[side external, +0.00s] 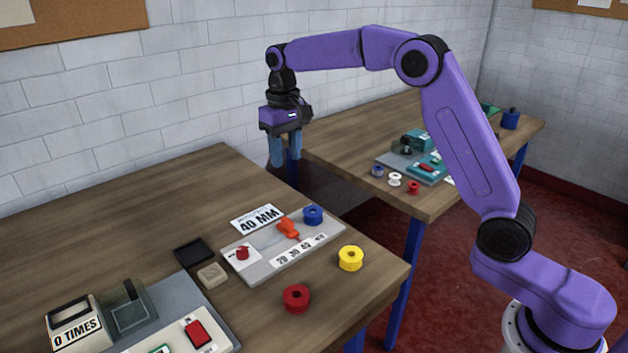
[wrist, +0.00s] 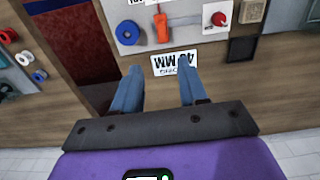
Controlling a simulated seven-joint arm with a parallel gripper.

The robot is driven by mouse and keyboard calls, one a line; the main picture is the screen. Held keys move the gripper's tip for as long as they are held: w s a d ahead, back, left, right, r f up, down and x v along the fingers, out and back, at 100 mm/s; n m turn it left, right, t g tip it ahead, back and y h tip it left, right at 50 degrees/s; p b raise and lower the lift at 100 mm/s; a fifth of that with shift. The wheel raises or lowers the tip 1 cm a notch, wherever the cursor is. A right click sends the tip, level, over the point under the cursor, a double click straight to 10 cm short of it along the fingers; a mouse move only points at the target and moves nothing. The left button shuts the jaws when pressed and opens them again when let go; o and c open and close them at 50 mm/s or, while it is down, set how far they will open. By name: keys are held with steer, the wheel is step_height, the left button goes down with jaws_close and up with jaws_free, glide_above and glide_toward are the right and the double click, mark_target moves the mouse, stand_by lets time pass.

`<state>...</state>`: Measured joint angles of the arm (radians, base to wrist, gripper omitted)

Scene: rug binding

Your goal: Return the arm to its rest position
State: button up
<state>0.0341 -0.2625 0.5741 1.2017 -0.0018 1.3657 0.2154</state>
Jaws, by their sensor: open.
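My gripper (side external: 286,150) is open and empty. In the side external view it hangs with its blue fingers pointing down, raised beyond the far edge of the near table (side external: 130,222), in front of the white wall. My purple arm reaches to it from the right. In the wrist view the two fingertips (wrist: 160,75) are spread apart with nothing between them.
On the near table are a grey board (side external: 262,273) with a blue spool (side external: 312,215) and orange piece (side external: 288,228), a yellow spool (side external: 351,258), a red spool (side external: 296,298) and a "0 TIMES" box (side external: 76,324). A second table (side external: 350,145) stands behind. Air around my gripper is clear.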

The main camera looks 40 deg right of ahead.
steer(key=s+a+n, duration=0.2)
steer(key=s+n, duration=0.1)
steer(key=s, duration=0.6)
steer(key=s+a+n, duration=0.2)
steer(key=s+n, duration=0.1)
steer(key=s, duration=0.6)
steer(key=s+d+f+n, duration=0.2)
steer(key=s+d+n, duration=0.1)
steer(key=s, duration=0.8)
steer(key=s+d+f+n, duration=0.3)
steer(key=s+d, duration=0.2)
steer(key=s, duration=0.6)
steer(key=shift+s+d, duration=0.2)
steer(key=shift+s, duration=0.2)
